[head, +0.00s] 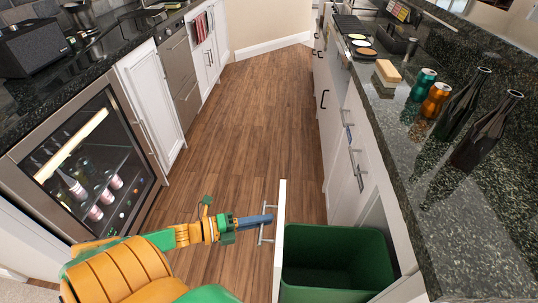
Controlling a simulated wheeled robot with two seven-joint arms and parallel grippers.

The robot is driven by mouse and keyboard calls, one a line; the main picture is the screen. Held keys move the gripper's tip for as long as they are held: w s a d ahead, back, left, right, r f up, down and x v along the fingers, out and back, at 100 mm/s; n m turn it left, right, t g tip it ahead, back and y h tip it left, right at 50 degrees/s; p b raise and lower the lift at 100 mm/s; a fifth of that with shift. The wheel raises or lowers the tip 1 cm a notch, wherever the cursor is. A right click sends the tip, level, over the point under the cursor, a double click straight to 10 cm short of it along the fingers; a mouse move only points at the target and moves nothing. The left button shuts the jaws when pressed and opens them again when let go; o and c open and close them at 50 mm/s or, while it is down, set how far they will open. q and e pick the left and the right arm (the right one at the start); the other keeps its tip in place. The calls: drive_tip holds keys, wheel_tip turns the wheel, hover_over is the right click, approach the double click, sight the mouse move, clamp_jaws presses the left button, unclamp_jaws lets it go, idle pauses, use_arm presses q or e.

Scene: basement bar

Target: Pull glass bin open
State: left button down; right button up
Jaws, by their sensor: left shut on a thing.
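The pull-out bin unit stands open from the right-hand counter, with its white front panel (280,235) out over the floor. A dark green bin (350,255) sits behind the panel, its open top facing up; its inside looks empty. A metal bar handle (262,239) is on the outer side of the panel. My left gripper (264,220) reaches in from the left and is shut on the handle, near its upper part. My right gripper is not in view.
Bottles (486,130) and cans (437,99) stand on the dark granite counter (470,230) above the unit. A glass-door drinks fridge (90,165) is on the left. The wooden floor (250,120) between the cabinets is clear.

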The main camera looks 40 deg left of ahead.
use_arm(q)
drive_tip(key=shift+s+a, duration=0.15)
drive_tip(key=shift+a, duration=0.05)
drive_tip(key=c, duration=0.9)
unclamp_jaws()
drive_tip(key=v, duration=0.7)
